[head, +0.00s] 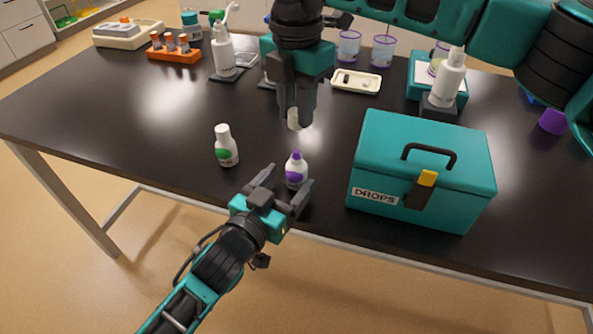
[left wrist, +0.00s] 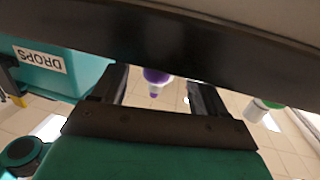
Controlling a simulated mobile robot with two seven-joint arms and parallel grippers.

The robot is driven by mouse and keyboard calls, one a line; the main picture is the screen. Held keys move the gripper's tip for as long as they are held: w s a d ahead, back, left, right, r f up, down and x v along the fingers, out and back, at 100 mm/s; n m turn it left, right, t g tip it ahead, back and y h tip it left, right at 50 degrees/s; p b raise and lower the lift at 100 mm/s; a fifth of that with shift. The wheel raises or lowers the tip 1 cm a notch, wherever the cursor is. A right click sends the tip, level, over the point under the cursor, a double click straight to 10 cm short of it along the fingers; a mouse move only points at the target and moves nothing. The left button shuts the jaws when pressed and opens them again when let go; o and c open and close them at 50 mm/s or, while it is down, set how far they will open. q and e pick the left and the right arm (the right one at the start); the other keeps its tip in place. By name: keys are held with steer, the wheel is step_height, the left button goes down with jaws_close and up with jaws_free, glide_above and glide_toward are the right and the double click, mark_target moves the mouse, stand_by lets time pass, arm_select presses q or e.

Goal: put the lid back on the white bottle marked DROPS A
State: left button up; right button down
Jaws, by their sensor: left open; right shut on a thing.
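A small white bottle with a purple label and a bare purple tip (head: 296,172) stands upright near the table's front edge. Its lettering is too small to read. My left gripper (head: 287,181) is open, with its fingers either side of this bottle; the bottle also shows between the fingers in the left wrist view (left wrist: 157,76). My right gripper (head: 295,112) points down, shut on a small white lid (head: 293,122), above and behind the purple-tipped bottle. A second white bottle with a green label and a white top (head: 226,148) stands to the left; it shows in the left wrist view (left wrist: 262,110).
A teal box (head: 365,160) marked DROPS, with a black handle, stands close on the right. Behind are white pump bottles (head: 223,55) (head: 448,78), a shallow white tray (head: 357,82), an orange rack (head: 174,55) and clear cups (head: 383,52). The table's left part is clear.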

mark_target(300, 167)
arm_select(q)
steer(key=shift+x, duration=2.75)
jaws_close()
